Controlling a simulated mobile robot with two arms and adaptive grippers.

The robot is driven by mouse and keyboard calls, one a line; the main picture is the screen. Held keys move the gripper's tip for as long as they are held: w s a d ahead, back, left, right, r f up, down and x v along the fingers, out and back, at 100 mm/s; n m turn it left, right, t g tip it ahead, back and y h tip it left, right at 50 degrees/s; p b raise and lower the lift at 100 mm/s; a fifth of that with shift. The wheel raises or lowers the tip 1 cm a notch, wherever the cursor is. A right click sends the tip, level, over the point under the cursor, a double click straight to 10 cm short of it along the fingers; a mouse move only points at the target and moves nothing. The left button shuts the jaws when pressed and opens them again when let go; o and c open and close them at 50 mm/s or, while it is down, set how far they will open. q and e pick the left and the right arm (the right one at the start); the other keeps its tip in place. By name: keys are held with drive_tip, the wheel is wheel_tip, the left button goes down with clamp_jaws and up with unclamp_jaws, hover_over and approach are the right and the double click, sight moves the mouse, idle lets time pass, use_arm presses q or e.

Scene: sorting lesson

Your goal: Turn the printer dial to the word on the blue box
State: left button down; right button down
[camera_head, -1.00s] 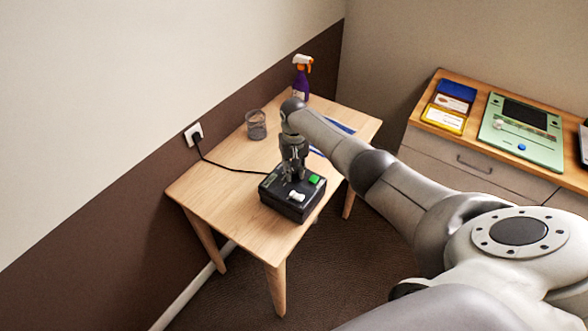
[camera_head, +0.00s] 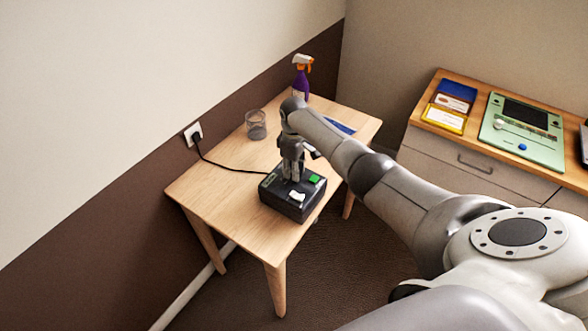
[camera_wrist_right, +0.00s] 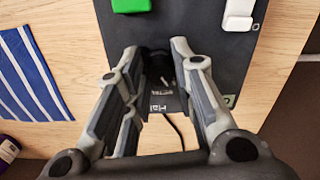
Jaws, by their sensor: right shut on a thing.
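A black boxy device (camera_head: 287,205), which I take to be the printer, sits on the small wooden table. It has a green button (camera_head: 314,179) and a white switch (camera_head: 297,197). My right gripper (camera_head: 292,178) points down on its top. In the right wrist view, the fingers (camera_wrist_right: 158,66) are shut on a dark dial (camera_wrist_right: 157,70), largely hidden between them. Printed words beside the dial are partly covered and not readable with certainty. A blue box (camera_head: 457,91) with a pale card lies on the cabinet at the right; its word is too small to read. My left gripper is out of view.
A clear glass (camera_head: 256,125) and a purple spray bottle (camera_head: 301,82) stand behind on the table (camera_head: 215,200). A striped blue cloth (camera_wrist_right: 32,75) lies near the device. A black cord runs to the wall socket (camera_head: 193,134). A green panel (camera_head: 523,131) lies on the cabinet.

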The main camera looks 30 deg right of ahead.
drive_tip(key=shift+n, duration=0.6)
drive_tip(key=c, duration=1.2)
unclamp_jaws()
drive_tip(key=shift+o, duration=0.2)
wheel_tip(320, 180, up, 12)
